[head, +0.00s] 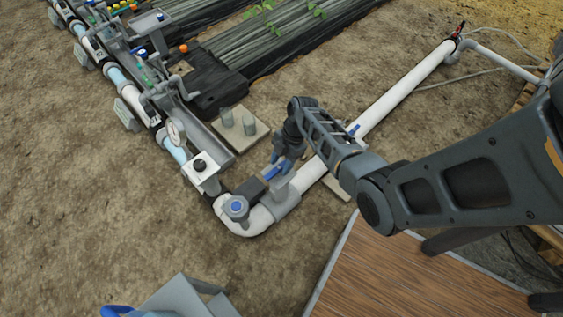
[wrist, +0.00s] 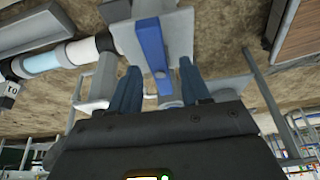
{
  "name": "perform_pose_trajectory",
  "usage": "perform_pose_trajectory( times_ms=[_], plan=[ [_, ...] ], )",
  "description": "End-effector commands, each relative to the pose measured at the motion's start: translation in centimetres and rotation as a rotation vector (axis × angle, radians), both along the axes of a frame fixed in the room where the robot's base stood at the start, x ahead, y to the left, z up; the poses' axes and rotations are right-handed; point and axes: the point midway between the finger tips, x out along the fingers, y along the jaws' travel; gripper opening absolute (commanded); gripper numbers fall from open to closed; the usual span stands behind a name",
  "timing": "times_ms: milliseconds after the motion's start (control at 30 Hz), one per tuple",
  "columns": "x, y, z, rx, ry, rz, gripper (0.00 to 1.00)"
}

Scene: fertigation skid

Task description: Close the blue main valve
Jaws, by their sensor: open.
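The blue valve lever (head: 273,171) sits on a grey fitting at the near end of the white pipe, close to the pipe's elbow. In the wrist view the blue lever (wrist: 151,42) runs lengthwise over a grey plate, its lower end reaching between my fingers. My gripper (head: 283,156) is over the lever in the head view, pointing down. In the wrist view my gripper (wrist: 158,70) is open, with one blue finger on each side of the lever. I cannot tell whether either finger touches it.
A blue round cap (head: 237,205) tops the pipe elbow. The white pipe (head: 408,88) runs to the upper right, with a small blue handle (head: 353,130) behind my arm. A wooden deck (head: 400,265) lies at the lower right.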

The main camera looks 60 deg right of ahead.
Motion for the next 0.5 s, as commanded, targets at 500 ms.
perform_pose_trajectory(
  times_ms=[500],
  plan=[
    [0.00, -0.03, 0.03, 0.000, 0.000, 0.000, 0.13]
  ],
)
